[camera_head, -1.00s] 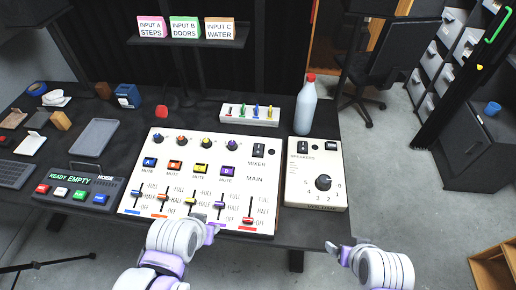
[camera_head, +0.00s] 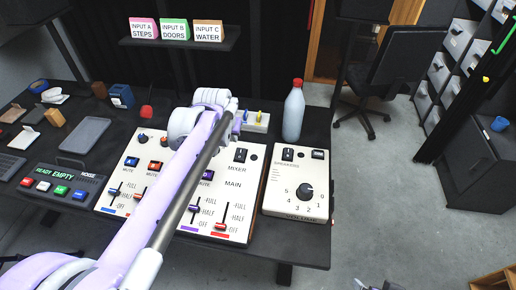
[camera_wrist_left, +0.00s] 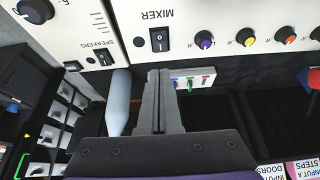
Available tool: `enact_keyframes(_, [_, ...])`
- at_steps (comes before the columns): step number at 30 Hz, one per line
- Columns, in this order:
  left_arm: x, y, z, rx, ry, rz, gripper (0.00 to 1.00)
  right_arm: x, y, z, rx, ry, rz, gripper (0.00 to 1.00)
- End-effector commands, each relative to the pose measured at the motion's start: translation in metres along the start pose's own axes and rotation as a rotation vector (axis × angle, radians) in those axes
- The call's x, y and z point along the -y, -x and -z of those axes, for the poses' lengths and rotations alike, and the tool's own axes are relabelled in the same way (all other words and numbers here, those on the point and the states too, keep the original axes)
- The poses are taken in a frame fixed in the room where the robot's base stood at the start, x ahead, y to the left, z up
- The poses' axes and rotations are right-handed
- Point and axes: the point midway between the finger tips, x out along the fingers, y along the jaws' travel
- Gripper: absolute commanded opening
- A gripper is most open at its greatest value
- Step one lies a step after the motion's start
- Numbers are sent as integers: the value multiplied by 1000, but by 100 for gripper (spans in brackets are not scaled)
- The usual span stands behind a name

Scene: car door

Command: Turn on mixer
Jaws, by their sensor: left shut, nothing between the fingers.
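The white mixer panel (camera_head: 215,229) lies on the dark table. Its black rocker switch (camera_head: 241,155) sits above the word MIXER, and the switch also shows in the left wrist view (camera_wrist_left: 160,40). I cannot tell which way the rocker is set. My left arm crosses the panel and hides many of its knobs and sliders. My left gripper (camera_wrist_left: 160,75) is shut and empty, its tips apart from the switch and in line with it in the left wrist view. Only small bits of my right gripper (camera_head: 385,285) show at the bottom edge of the head view.
The speakers box (camera_head: 280,190) with its dial and switch stands right of the mixer. A pale bottle (camera_head: 293,115) stands behind it. A small white board with colored plugs (camera_head: 262,121) lies behind the mixer. A button box (camera_head: 60,185) is at left.

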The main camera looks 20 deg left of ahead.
Motion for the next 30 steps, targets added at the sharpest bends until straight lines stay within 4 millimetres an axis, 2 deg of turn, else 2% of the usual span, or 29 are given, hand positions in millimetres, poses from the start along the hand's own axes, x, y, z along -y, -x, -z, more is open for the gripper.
enact_keyframes(4, [6, -4, 8, 0, 8, 4, 0, 0, -1, -1, 1, 0, 0, 93])
enact_keyframes(17, [5, -9, 8, 0, 8, 4, 0, 0, -1, -1, 1, 0, 0, 93])
enact_keyframes(23, [5, -39, 8, 0, 7, 4, 0, 0, -4, -3, 2, 0, 0, 93])
enact_keyframes(30, [6, -92, 8, 0, 7, 4, 0, 0, -7, -5, 3, 0, 0, 93])
